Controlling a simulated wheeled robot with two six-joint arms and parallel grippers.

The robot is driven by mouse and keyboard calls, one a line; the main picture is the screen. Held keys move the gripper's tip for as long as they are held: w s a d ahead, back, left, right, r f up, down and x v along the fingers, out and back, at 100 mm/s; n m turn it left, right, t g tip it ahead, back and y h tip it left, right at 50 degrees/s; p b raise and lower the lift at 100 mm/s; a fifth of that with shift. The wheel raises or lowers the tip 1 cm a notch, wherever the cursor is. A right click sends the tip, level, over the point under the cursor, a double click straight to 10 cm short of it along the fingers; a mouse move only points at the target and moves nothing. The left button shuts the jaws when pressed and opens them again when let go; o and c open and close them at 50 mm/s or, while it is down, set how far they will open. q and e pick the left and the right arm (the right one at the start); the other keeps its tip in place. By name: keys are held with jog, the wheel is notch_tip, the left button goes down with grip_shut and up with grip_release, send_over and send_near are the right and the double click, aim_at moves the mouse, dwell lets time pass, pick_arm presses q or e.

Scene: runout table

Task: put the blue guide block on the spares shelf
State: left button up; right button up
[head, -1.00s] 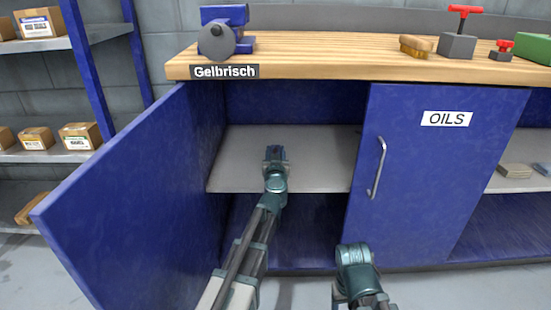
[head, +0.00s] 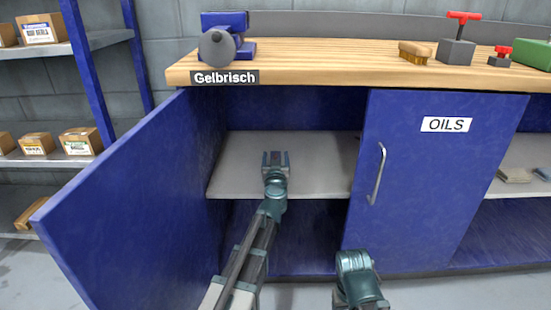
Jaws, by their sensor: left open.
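My left gripper (head: 276,158) is open inside the cabinet, low over the grey shelf (head: 322,165) behind the open blue door. Its two fingers stand apart, pointing away from me. A small dark bluish patch shows between them, but I cannot tell whether it is the blue guide block or part of the gripper. I cannot make out the block for certain anywhere else. No label reading spares is in view. My right arm shows only as a teal wrist part at the bottom; its gripper is not visible.
The open blue door (head: 125,205) stands left of my left arm. The closed OILS door (head: 430,190) with its handle bounds the opening on the right. The wooden bench top (head: 330,68) overhangs the shelf. The shelf is clear on either side of the gripper.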

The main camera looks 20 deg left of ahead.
pick_arm(q)
jog(key=v, duration=1.2)
jog(key=shift+d+r, duration=0.1)
